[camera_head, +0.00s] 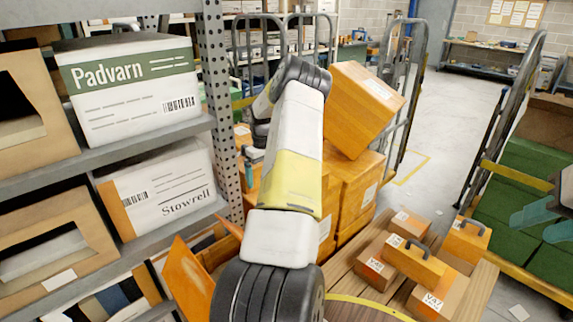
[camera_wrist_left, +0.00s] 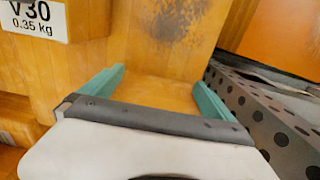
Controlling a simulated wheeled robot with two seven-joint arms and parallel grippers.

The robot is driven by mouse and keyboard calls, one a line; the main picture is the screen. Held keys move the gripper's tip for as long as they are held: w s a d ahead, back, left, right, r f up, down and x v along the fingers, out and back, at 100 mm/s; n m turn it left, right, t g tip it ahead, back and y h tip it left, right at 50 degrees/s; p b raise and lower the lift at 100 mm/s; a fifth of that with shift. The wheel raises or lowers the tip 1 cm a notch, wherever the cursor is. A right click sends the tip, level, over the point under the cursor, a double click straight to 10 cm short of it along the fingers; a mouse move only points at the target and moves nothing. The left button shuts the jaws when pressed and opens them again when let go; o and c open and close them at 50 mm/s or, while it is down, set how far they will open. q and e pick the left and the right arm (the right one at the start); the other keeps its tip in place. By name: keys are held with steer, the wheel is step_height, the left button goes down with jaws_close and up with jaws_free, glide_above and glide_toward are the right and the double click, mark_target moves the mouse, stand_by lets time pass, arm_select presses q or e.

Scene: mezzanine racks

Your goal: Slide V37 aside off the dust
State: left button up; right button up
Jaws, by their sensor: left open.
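In the head view, several small orange-brown boxes sit on a wooden top. The front one (camera_head: 455,300) has a label that may read V37, but the print is too small to be sure. In the left wrist view, an orange box (camera_wrist_left: 70,70) is labelled V30, 0.35 kg. A dark dusty smudge (camera_wrist_left: 180,18) marks the orange surface beside it. My left gripper (camera_wrist_left: 160,88) is open, its green fingers apart before an orange surface; nothing is clearly held. My left arm hides its surroundings in the head view. My right gripper (camera_head: 538,208) is open and empty at the right edge.
A shelf rack with a perforated post (camera_head: 222,105) stands at left, holding cartons (camera_head: 130,85). Large orange boxes (camera_head: 360,108) are stacked behind my left arm. A wheeled cage with green crates (camera_head: 525,165) stands at right. The concrete floor (camera_head: 445,120) beyond is clear.

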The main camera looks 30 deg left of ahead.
arm_select(q)
steer(key=shift+w+a, duration=0.15)
steer(key=shift+a, duration=0.3)
stand_by(0.3)
steer(key=shift+s+d, duration=0.25)
steer(key=shift+d, duration=0.5)
steer(key=shift+s+d, duration=0.2)
steer(key=shift+d, duration=0.5)
step_height(320, 180, up, 13)
stand_by(0.5)
